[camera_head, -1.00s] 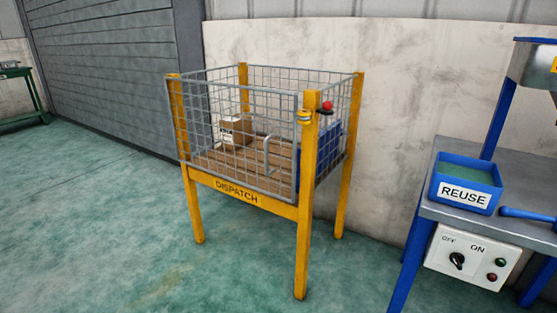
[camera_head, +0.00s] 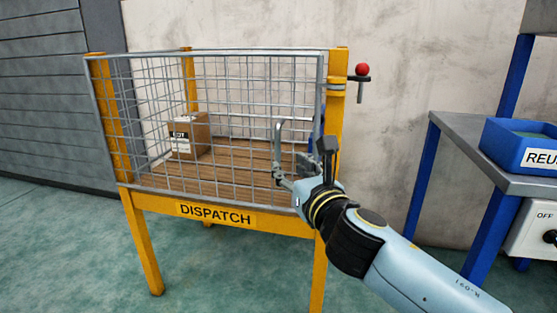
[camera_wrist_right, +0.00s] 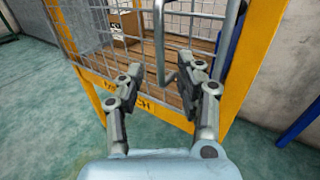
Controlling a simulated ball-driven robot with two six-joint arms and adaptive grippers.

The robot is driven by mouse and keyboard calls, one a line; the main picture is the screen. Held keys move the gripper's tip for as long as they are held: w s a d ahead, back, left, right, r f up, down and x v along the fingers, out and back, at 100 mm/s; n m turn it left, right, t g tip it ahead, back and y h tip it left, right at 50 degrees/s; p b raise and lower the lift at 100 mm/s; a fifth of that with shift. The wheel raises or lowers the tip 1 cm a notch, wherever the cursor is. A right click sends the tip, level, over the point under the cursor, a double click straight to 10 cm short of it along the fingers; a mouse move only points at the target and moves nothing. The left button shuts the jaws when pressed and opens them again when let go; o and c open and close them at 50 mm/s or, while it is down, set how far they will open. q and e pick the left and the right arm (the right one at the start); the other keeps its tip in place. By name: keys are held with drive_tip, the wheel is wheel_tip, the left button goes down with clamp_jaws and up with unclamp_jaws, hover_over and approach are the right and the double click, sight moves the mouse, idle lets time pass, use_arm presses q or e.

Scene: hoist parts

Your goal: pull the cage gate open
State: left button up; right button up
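The cage gate (camera_head: 235,110) is the grey wire-mesh front panel of the yellow-framed dispatch cage. It stands in line with the front posts and looks shut. Its U-shaped grey handle (camera_head: 277,135) is near the right edge. My right gripper (camera_head: 284,170) is at the handle's lower end in the head view, partly hidden by its own wrist. In the right wrist view my gripper (camera_wrist_right: 162,72) is open, and the handle (camera_wrist_right: 160,45) stands ahead, between the lines of the two fingers. I see no grip on it. A red-knobbed latch (camera_head: 362,70) is by the right post. My left gripper is not in view.
A cardboard box (camera_head: 188,136) sits on the cage's wooden floor. A steel bench (camera_head: 460,140) with blue legs and a blue reuse bin (camera_head: 515,145) stands to the right. The green floor (camera_head: 60,250) in front and to the left is clear.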

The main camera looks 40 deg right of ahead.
sight(279, 156)
drive_tip(key=x, duration=0.6)
drive_tip(key=shift+w+f+b, duration=0.15)
drive_tip(key=shift+w+b, duration=0.05)
drive_tip(key=shift+b, duration=0.2)
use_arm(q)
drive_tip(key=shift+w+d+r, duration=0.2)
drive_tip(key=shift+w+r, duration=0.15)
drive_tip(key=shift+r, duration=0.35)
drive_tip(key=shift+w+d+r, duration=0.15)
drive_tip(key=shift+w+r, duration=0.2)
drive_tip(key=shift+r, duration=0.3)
use_arm(e)
drive_tip(key=shift+w+d, duration=0.25)
drive_tip(key=shift+w, duration=0.4)
clamp_jaws()
